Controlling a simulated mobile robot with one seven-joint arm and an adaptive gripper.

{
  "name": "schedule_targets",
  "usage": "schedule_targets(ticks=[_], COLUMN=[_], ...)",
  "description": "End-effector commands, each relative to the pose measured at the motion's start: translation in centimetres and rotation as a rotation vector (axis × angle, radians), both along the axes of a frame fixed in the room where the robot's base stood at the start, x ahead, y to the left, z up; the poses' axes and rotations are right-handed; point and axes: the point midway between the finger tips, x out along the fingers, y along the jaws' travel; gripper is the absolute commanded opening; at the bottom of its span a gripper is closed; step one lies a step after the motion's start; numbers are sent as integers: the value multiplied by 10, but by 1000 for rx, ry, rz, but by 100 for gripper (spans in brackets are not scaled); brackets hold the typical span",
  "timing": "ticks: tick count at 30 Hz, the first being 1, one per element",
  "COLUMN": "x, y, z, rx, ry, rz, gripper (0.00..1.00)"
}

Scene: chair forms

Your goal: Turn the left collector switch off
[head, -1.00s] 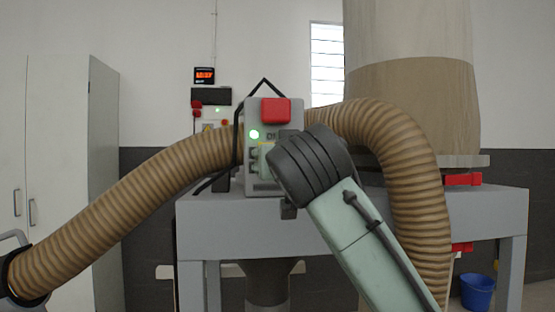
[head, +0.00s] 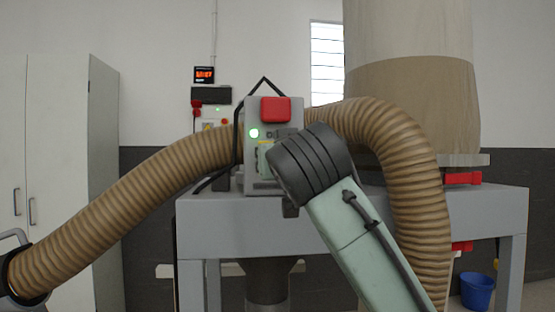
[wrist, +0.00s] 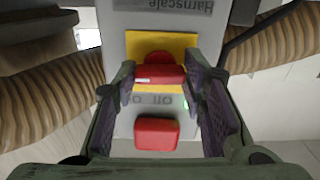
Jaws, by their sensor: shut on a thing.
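The grey switch box (head: 258,104) stands on the grey collector frame, with a lit green lamp (head: 254,133) and a red block (head: 276,110) at its top. In the wrist view the box is upside down. It shows a red switch knob (wrist: 160,77) on a yellow plate (wrist: 135,46), with the words "Off" and "On" beside it. My gripper (wrist: 161,78) has its fingers on either side of the knob and is shut on it. The red block (wrist: 157,133) is apart from the fingers. In the head view my wrist hides the knob and most of the fingers.
A ribbed brown hose (head: 130,210) runs left from behind the box, and another hose (head: 415,180) curves down to the right, close to my arm. The grey frame (head: 350,228) lies below. A filter bag (head: 415,100) stands behind at right.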

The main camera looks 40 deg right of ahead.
Motion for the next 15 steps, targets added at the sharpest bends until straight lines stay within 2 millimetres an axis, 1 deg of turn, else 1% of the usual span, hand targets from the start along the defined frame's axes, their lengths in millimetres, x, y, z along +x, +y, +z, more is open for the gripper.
schedule_targets(ticks=[5,15], x=[1,1], y=[1,0], z=[-1,0], rx=[-81,-342], ry=[51,210], rz=[4,2], gripper=[10,10])
